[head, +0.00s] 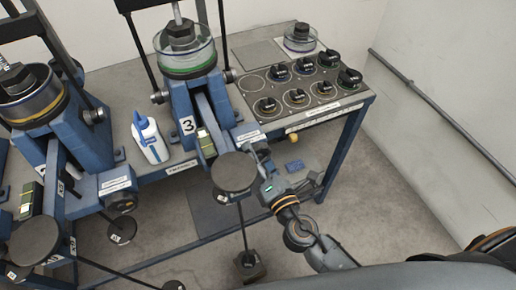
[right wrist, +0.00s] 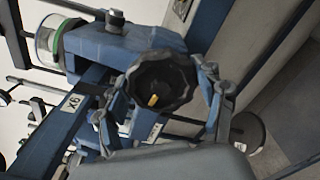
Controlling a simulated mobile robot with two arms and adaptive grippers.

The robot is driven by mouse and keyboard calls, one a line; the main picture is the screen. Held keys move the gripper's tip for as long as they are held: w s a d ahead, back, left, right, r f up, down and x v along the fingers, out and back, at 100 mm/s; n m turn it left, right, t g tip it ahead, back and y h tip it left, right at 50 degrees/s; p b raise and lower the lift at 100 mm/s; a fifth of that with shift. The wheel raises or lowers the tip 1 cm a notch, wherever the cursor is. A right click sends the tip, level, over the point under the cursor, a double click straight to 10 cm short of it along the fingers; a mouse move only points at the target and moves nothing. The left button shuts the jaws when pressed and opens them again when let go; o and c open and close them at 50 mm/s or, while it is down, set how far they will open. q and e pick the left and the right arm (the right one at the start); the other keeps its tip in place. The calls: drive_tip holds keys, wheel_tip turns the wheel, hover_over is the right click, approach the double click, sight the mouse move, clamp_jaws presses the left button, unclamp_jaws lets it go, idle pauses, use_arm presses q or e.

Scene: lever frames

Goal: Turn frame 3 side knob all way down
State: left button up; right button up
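Frame 3 (head: 178,95) stands mid-bench in the head view, marked with a white "3" label. In the right wrist view a black lobed side knob (right wrist: 158,82) with a yellow mark sits between the fingers of my right gripper (right wrist: 163,95). One finger is on each side of the knob, very close to its rim; whether they press on it I cannot tell. In the head view my right gripper (head: 262,160) is at the right side of frame 3, by the bench front, and hides the knob. My left gripper is out of view.
A panel of several black knobs (head: 300,88) is on the bench to the right. A white-and-blue bottle (head: 150,138) stands left of frame 3. A black disc (head: 234,172) on the lever end is close to my right gripper. The floor at right is clear.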

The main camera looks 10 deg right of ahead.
drive_tip(key=shift+o, duration=1)
drive_tip(key=shift+w+a, duration=0.1)
drive_tip(key=shift+w, duration=0.1)
drive_tip(key=shift+w+a+f, duration=0.1)
drive_tip(key=s+d+b, duration=0.1)
drive_tip(key=s+b, duration=0.1)
drive_tip(key=s, duration=0.4)
drive_tip(key=shift+d+b, duration=0.2)
drive_tip(key=shift+b, duration=0.15)
drive_tip(key=shift+s, duration=0.1)
